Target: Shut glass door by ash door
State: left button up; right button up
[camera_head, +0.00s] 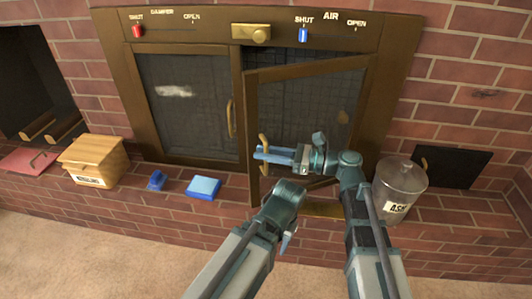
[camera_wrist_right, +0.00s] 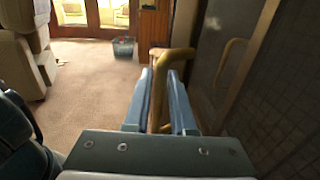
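The right glass door (camera_head: 305,105) of the brass-framed fireplace stands ajar, swung out from the frame. It is the glass door nearer the small black ash door (camera_head: 455,166) in the brick at the right. My right gripper (camera_head: 262,153) reaches it from the right, with its blue fingers at the door's brass handle (camera_head: 264,140). In the right wrist view the handle (camera_wrist_right: 178,54) passes between the two fingers (camera_wrist_right: 160,95), which look closed around it.
The left glass door (camera_head: 188,105) looks closed. The jar stands close to my right arm. Carpet lies in front.

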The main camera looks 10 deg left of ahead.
grip_shut()
dwell(1.2)
